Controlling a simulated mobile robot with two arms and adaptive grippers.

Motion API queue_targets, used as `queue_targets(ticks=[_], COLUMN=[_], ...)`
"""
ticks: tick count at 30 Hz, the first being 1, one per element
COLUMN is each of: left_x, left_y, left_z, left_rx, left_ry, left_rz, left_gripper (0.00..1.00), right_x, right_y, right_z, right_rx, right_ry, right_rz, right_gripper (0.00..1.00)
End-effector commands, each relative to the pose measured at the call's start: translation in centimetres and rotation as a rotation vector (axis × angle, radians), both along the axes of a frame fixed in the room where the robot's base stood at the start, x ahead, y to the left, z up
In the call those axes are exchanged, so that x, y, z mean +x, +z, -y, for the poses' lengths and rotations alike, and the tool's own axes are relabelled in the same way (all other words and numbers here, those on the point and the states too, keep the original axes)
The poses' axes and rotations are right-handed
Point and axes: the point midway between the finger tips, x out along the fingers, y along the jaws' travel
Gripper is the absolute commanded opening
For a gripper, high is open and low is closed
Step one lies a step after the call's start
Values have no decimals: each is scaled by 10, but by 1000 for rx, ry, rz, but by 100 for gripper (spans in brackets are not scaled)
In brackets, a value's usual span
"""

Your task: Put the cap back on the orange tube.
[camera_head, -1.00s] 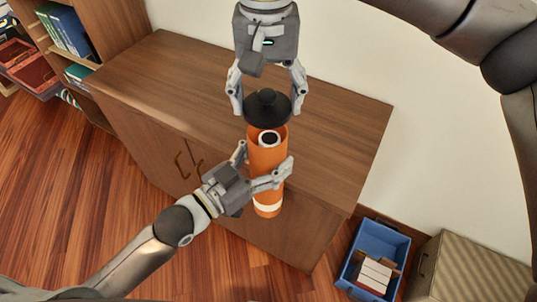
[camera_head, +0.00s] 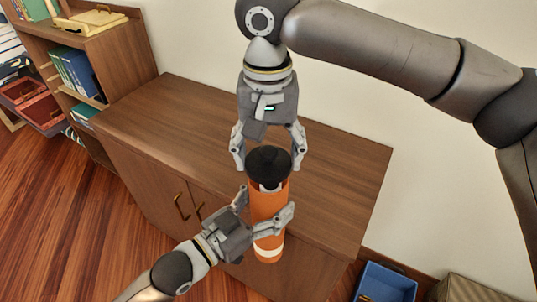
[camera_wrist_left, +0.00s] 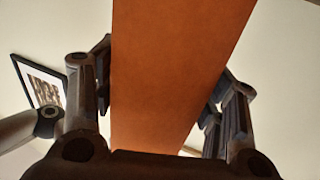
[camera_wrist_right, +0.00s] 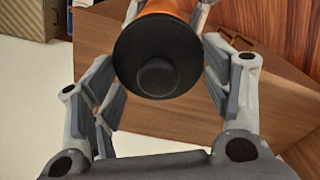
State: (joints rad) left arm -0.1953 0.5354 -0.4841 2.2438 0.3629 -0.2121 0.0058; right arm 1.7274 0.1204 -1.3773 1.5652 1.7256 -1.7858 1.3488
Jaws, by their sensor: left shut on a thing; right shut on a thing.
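The orange tube (camera_head: 268,206) stands nearly upright in front of the wooden cabinet, with a white band near its bottom. My left gripper (camera_head: 265,209) is shut around its middle; in the left wrist view the tube (camera_wrist_left: 170,80) fills the space between the fingers. The black cap (camera_head: 268,163) is over the tube's mouth, knob up. A pale bit shows between cap and tube front, so I cannot tell whether it is fully seated. My right gripper (camera_head: 268,158) is shut on the cap's sides from above. In the right wrist view the cap (camera_wrist_right: 157,58) hides the mouth.
The wooden cabinet (camera_head: 190,110) has a bare top just behind the tube. A bookshelf (camera_head: 110,60) with books stands at the left. A blue bin (camera_head: 388,283) is on the floor at the lower right, beside a beige box (camera_head: 470,290).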

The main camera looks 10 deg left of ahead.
Motion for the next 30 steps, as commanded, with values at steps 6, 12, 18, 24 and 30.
queue_targets(ticks=[6,12,18,24,30], left_x=[0,0,0,0,0], left_y=[1,1,2,2,1], left_z=[0,0,0,0,0], left_rx=[-2,-2,-2,-2,-2], left_ry=[0,0,0,0,0], left_rz=[4,4,4,4,4], left_gripper=[19,19,19,19,19], right_x=[0,0,0,0,0], right_y=[-6,-17,-18,-18,-19], right_z=[0,0,0,0,0], right_rx=[0,0,0,0,0], right_ry=[0,0,0,0,0], right_rz=[-2,-1,0,0,0], right_gripper=[54,54,54,54,54])
